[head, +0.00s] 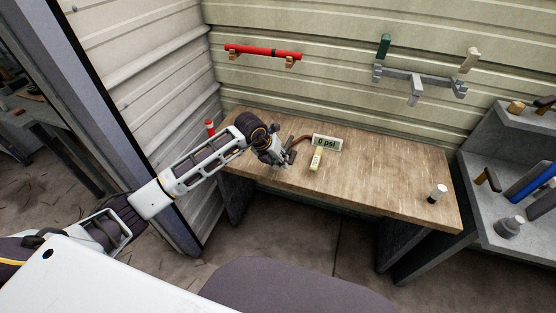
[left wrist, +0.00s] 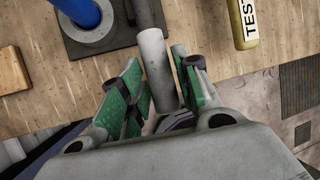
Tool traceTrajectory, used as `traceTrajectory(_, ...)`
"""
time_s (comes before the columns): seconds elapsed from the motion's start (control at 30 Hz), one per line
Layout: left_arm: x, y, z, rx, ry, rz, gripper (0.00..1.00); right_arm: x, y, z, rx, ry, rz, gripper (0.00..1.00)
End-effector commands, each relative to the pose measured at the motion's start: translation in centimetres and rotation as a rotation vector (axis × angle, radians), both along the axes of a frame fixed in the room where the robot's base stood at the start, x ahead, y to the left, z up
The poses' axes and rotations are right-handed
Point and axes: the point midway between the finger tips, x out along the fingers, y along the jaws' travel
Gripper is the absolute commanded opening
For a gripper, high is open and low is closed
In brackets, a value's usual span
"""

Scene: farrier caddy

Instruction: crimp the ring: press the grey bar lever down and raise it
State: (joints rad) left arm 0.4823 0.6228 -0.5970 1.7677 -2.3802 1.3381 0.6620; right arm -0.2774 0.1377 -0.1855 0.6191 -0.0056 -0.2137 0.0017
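The grey bar lever (left wrist: 158,65) shows in the left wrist view as a plain round bar, running from the top middle down between my green-padded fingers. In the head view my left gripper (head: 284,158) is low over the left part of the workbench, where the lever is too small to make out clearly. A blue cylinder (left wrist: 84,18) stands on a dark base (left wrist: 112,40) beside the lever. I cannot make out the ring. My right gripper is not in view.
The wooden bench (head: 385,180) holds a "0 psi" sign (head: 327,143), a yellow TEST piece (head: 316,158) close right of the gripper, a red canister (head: 210,128) and a white-topped jar (head: 437,193). Grey shelves (head: 485,150) stand at right. The bench's right half is mostly clear.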

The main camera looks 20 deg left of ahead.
Motion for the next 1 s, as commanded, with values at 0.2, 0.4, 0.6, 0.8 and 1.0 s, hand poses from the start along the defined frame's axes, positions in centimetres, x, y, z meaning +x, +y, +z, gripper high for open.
traceTrajectory(0.2, 0.0, 0.0, 0.0, 0.0, 0.0, 0.0, 0.0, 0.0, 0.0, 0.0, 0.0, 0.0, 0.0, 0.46)
traceTrajectory(0.4, 0.0, 0.0, 0.1, 0.0, 0.001, 0.0, 0.0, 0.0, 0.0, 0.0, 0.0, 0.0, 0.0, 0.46)
traceTrajectory(0.6, 0.0, 0.0, 0.4, -0.001, 0.016, 0.0, 0.0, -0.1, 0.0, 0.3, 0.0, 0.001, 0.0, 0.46)
traceTrajectory(0.8, 0.2, 0.0, 1.1, 0.002, 0.056, 0.0, 0.0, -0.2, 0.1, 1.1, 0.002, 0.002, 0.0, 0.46)
traceTrajectory(1.0, 0.4, 0.0, 2.4, 0.005, 0.124, 0.001, 0.0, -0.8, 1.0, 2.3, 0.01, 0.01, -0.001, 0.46)
